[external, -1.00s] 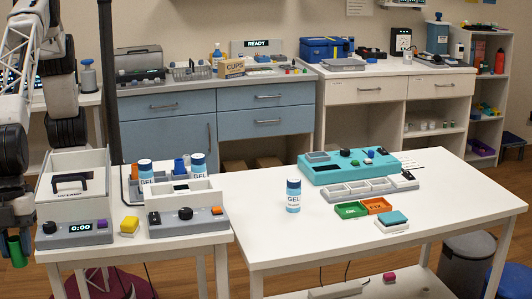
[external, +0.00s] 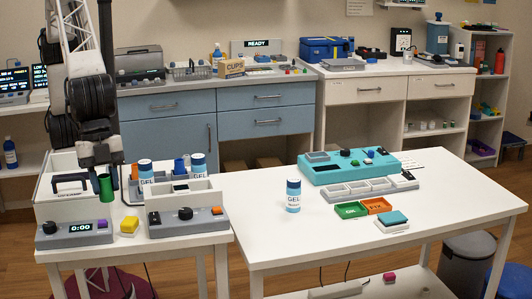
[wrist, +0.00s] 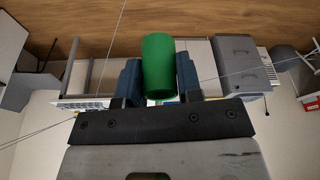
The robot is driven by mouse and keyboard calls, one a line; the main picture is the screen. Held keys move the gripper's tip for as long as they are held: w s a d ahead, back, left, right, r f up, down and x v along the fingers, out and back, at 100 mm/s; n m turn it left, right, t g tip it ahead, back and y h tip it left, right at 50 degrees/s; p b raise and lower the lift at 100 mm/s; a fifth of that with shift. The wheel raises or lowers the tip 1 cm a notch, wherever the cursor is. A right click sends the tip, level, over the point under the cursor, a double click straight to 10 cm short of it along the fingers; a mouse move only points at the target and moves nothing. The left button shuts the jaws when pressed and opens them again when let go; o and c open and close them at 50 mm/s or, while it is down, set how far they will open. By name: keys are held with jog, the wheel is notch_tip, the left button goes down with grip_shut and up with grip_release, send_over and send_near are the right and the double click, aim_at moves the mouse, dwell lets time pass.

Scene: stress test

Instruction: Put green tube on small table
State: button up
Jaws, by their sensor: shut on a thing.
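The green tube (external: 105,188) is upright in the jaws of my gripper (external: 103,176), at the left of the external view. In the wrist view the tube (wrist: 158,66) sits between the two dark blue fingers (wrist: 158,82). My gripper is shut on it.
The larger white table (external: 262,246) on the right bears a gel bottle (external: 293,196), a teal device (external: 340,172) and small trays. Its front left is clear.

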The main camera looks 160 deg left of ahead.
jog(key=s+a+n, duration=0.1)
jog(key=s+a, duration=0.4)
jog(key=s, duration=0.5)
jog(key=s+a+n, duration=0.2)
jog(key=s+a, duration=0.4)
jog(key=s, duration=0.5)
jog(key=s+a+f+n+y, duration=0.1)
jog(key=s, duration=0.9)
jog(key=s+a+f+n, duration=0.1)
jog(key=s+a+f, duration=0.1)
jog(key=s, duration=0.7)
jog(key=shift+s+d+f, duration=0.1)
jog(key=shift+s+f, duration=0.05)
jog(key=shift+f, duration=1.1)
jog(key=shift+s+f, duration=0.15)
jog(key=shift+f, duration=1.05)
jog(key=shift+f+g, duration=0.15)
jog(key=shift+g, duration=0.15)
jog(key=shift+f, duration=3.2)
jog(key=shift+f, duration=0.2)
